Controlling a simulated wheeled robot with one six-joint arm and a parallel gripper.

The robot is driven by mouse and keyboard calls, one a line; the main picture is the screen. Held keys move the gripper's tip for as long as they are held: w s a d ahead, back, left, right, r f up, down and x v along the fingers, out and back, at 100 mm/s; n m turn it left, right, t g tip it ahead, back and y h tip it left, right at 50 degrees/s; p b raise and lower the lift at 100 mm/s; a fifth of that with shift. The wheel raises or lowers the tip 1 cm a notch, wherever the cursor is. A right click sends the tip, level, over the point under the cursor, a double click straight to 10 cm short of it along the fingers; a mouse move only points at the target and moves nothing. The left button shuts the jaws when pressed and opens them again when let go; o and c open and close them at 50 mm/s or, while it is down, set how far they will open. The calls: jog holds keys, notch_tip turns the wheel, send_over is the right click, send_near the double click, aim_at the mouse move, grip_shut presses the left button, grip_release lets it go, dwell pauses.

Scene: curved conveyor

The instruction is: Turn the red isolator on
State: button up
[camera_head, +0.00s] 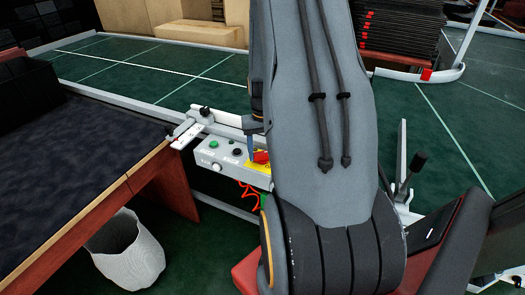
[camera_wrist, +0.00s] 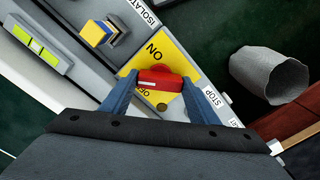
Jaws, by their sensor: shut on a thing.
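The red isolator (camera_wrist: 160,79) is a red knob with a raised bar on a yellow plate (camera_wrist: 186,65) marked ON and OFF in the wrist view. My gripper (camera_wrist: 159,82) has its two blue fingers at opposite ends of the bar and is shut on it. ON shows beyond the bar; OFF shows on the near side, partly covered. I cannot tell which mark the knob is set to. In the head view, the red isolator (camera_head: 261,157) sits at the right of a grey control box (camera_head: 220,158), partly hidden by my arm.
A dark-topped table (camera_head: 75,165) stands at left, with a white bin (camera_head: 125,252) below. A yellow-and-blue block (camera_wrist: 97,33) is near the isolator in the wrist view.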

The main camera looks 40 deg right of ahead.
aim_at(263, 153)
jog(key=m, duration=0.4)
jog(key=shift+d+m, duration=0.1)
jog(key=shift+m, duration=1.9)
jog(key=o, duration=1)
jog(key=shift+s, duration=0.1)
jog(key=shift+o, duration=0.2)
jog(key=shift+r, duration=0.6)
notch_tip(263, 153, up, 7)
jog(key=shift+f+b, duration=0.15)
jog(key=shift+b, duration=0.25)
